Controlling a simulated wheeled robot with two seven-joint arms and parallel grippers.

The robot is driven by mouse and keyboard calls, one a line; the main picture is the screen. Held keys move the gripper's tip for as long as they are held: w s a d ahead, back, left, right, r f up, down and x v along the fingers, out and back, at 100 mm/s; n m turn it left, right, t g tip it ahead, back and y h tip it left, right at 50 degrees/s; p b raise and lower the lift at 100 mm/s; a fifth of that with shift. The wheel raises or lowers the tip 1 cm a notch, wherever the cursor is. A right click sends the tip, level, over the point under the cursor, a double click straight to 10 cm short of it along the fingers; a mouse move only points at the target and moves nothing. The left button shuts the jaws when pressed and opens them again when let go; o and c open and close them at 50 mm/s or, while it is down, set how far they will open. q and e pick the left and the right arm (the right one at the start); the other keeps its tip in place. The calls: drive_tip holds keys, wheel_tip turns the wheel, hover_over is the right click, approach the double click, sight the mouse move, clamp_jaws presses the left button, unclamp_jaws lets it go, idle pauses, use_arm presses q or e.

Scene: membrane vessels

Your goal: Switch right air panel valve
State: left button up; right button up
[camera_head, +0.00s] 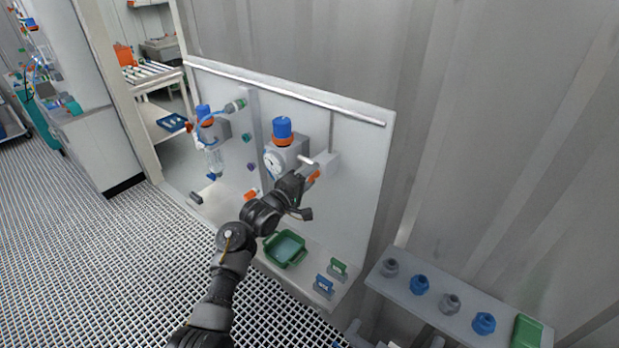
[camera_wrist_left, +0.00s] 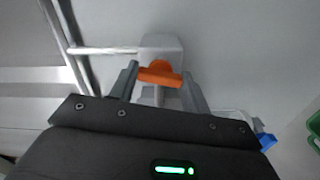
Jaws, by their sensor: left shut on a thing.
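The right air panel valve has an orange handle (camera_wrist_left: 160,74) on a grey body, seen close up in the left wrist view. In the head view the orange handle (camera_head: 314,176) shows small at the end of my left arm, below a light grey valve block (camera_head: 328,162). My left gripper (camera_head: 309,178) is shut on the orange handle. In the left wrist view its fingers (camera_wrist_left: 160,84) stand on either side of the handle. My right gripper is not in view.
A blue-capped regulator with a gauge (camera_head: 273,162) sits just left of the valve. A green tray (camera_head: 284,262) and blue and green clips lie on the ledge below. A shelf with several knobs (camera_head: 400,285) is at lower right. Grated floor is open at left.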

use_arm(q)
drive_tip(key=shift+n, duration=0.3)
drive_tip(key=o, duration=1)
drive_tip(key=b+v, duration=0.3)
drive_tip(key=v, duration=0.7)
drive_tip(key=shift+s+a, duration=0.2)
drive_tip(key=shift+s, duration=0.15)
